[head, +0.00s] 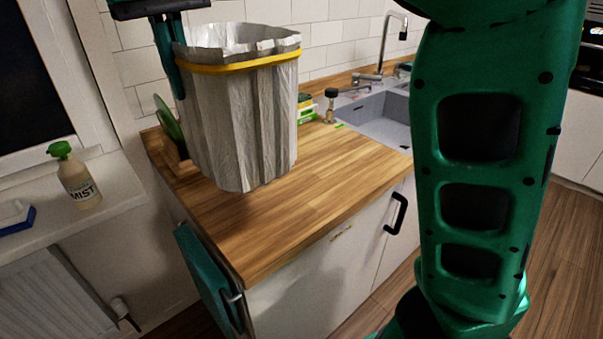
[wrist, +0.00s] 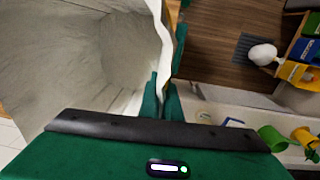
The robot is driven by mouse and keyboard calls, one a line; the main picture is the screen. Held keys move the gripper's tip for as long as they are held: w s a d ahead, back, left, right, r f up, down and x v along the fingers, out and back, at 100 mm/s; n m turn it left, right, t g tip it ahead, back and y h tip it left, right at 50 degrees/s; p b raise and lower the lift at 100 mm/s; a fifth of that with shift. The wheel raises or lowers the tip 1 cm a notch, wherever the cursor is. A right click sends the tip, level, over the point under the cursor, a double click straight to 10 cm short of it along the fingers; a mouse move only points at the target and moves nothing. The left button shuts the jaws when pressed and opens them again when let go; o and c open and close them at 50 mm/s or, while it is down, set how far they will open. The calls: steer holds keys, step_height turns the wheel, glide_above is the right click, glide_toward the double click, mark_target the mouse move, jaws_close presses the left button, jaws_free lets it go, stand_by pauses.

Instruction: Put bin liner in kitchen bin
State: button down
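The bin liner (head: 240,120) is a pale grey, pleated, open-topped bag with a yellow band below its rim. It hangs upright above the wooden worktop in the head view. My gripper (head: 178,75) comes down from above at the liner's left rim. In the wrist view my gripper (wrist: 160,98) has its fingers close together on either side of the liner's wall, shut on it. The liner's open inside (wrist: 90,60) fills the left of that view. I cannot make out a kitchen bin in either view.
The wooden worktop (head: 300,190) has a grey sink (head: 375,118) and tap at the back. A teal towel (head: 208,280) hangs at its near end. The wrist view shows wooden floor (wrist: 212,50) and coloured boxes (wrist: 305,48).

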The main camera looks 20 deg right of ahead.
steer(key=shift+w+d, duration=0.15)
steer(key=shift+d, duration=0.15)
steer(key=shift+d+f, duration=0.1)
steer(key=shift+d, duration=0.1)
steer(key=d+f, duration=1)
steer(key=d, duration=0.1)
steer(key=shift+w+f, duration=0.3)
stand_by(0.5)
steer(key=shift+d, duration=0.1)
steer(key=c, duration=2)
jaws_free()
